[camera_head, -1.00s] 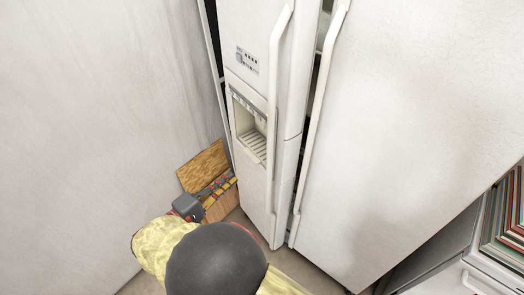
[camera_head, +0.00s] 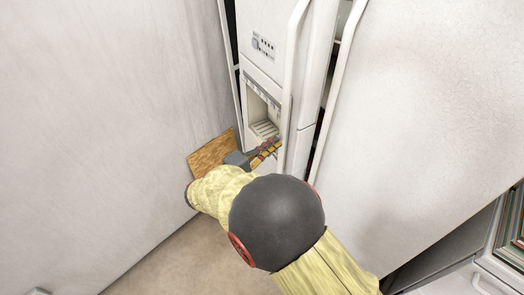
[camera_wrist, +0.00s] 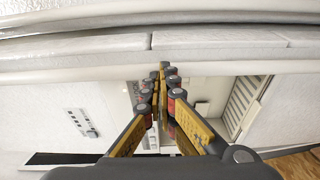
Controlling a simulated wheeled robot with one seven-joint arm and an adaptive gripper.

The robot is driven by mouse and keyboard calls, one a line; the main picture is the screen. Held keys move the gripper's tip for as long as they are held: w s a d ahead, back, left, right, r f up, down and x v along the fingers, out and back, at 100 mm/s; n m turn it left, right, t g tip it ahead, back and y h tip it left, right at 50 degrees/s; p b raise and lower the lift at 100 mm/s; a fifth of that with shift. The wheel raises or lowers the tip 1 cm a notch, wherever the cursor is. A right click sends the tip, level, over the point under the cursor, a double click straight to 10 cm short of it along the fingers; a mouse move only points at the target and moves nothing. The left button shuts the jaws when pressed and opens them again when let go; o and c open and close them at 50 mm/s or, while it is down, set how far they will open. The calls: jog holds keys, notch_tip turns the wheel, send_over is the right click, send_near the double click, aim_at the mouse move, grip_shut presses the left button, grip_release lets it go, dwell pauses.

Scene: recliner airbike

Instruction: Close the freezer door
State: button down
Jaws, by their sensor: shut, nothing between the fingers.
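The white freezer door (camera_head: 267,25) is the narrow left door of the fridge, with a control panel and an ice dispenser (camera_head: 262,110). It stands slightly ajar, with a dark gap showing between it and the right door. Its long handle (camera_head: 292,60) runs down its right edge. My gripper (camera_head: 277,144) is shut and empty at the lower part of the dispenser, close to the handle. In the wrist view my gripper (camera_wrist: 163,68) points across the door's front, with the dispenser grille (camera_wrist: 240,105) to its right. I cannot tell whether the fingertips touch the door.
The wide right fridge door (camera_head: 430,110) stands beside the freezer door. A plain pale wall (camera_head: 110,110) is close on the left. A wooden box (camera_head: 212,152) sits on the floor behind my arm. A counter unit (camera_head: 490,270) is at lower right. Floor (camera_head: 165,262) is clear at lower left.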

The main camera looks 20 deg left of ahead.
aim_at(298, 135)
jog(key=shift+w+d, duration=0.15)
jog(key=shift+w, duration=0.2)
jog(key=shift+d, duration=0.1)
jog(key=w+d+b, duration=0.1)
jog(key=w+d, duration=0.5)
jog(key=shift+d+f+b, duration=0.1)
jog(key=shift+d+b, duration=0.25)
jog(key=shift+d, duration=0.05)
jog(key=shift+s+a, duration=0.1)
jog(key=shift+a, duration=0.15)
